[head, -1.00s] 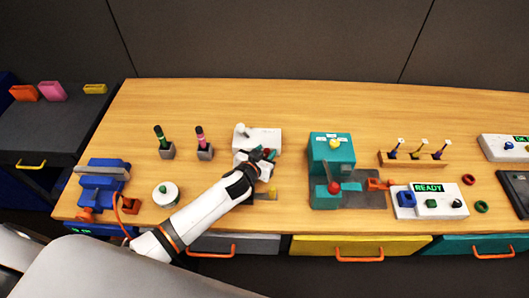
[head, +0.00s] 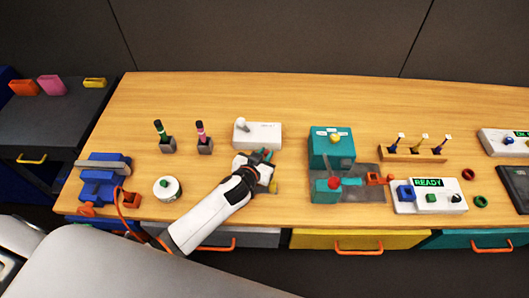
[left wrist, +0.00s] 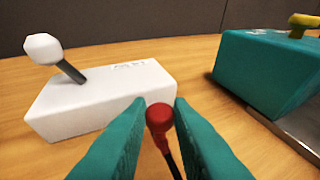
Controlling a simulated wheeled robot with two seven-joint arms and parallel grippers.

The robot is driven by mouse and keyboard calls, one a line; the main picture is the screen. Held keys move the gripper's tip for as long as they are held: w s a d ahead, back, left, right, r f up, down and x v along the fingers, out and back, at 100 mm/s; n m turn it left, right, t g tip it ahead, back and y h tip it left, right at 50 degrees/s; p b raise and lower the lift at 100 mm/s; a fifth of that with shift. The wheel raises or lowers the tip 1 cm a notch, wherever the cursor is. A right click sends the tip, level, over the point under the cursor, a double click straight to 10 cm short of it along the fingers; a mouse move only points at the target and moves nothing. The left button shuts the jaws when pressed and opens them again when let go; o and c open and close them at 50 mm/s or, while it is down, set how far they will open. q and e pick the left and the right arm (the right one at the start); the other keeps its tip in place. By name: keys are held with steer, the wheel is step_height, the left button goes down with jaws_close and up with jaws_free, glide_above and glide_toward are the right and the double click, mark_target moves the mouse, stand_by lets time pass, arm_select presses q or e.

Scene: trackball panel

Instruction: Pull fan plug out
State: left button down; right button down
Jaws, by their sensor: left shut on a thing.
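A red-headed plug (left wrist: 159,117) with a dark cord or stem below it sits between the teal fingers of my left gripper (left wrist: 160,108) in the left wrist view. The gripper is shut on it. In the head view the left gripper (head: 265,155) is just in front of a white box (head: 262,138) with a white-knobbed lever. In the wrist view the plug shows apart from this white box (left wrist: 105,98). The plug's lower end is partly hidden by the fingers. No fan is clearly recognisable. My right gripper is not in view.
A teal machine (head: 331,147) with a red knob stands to the right. Two marker holders and a round white button (head: 167,188) stand to the left. A blue device (head: 103,180) is at the far left. The back of the table is clear.

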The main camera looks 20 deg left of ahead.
arm_select(q)
steer(key=c, duration=1.5)
jaws_free()
steer(key=shift+s+d+f, duration=0.1)
steer(key=shift+s+f, duration=0.05)
steer(key=shift+o, duration=0.9)
steer(key=b+v, duration=0.1)
steer(key=v, duration=1.1)
steer(key=shift+s+b, duration=0.1)
steer(key=shift+b, duration=0.25)
